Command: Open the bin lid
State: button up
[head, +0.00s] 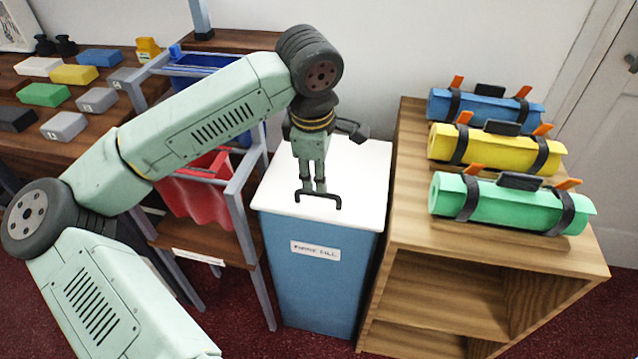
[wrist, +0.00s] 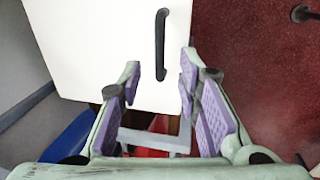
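The bin (head: 322,285) is a blue box with a label on its front. Its flat white lid (head: 352,172) lies level on top and looks closed. A black bar handle (head: 318,197) stands at the lid's front edge. In the wrist view the handle (wrist: 160,45) lies ahead of the fingertips, on the white lid (wrist: 95,45). My gripper (head: 313,190) points down over the front part of the lid, close to the handle. In the wrist view my gripper (wrist: 160,80) is open and empty, its purple pads apart. Whether a finger touches the lid cannot be told.
A wooden shelf unit (head: 480,262) with blue, yellow and green rolls stands close on the right. A grey metal frame (head: 243,215) with red and blue cloth bins is close on the left. A table with coloured blocks (head: 45,94) is further left. Red carpet lies in front.

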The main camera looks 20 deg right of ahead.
aim_at(319, 194)
jog(key=f, duration=0.4)
jog(key=w+f, duration=0.1)
jog(key=f, duration=0.1)
jog(key=shift+d+p, duration=0.35)
jog(key=shift+p, duration=0.05)
jog(key=shift+r, duration=0.1)
jog(key=shift+c, duration=0.2)
grip_shut()
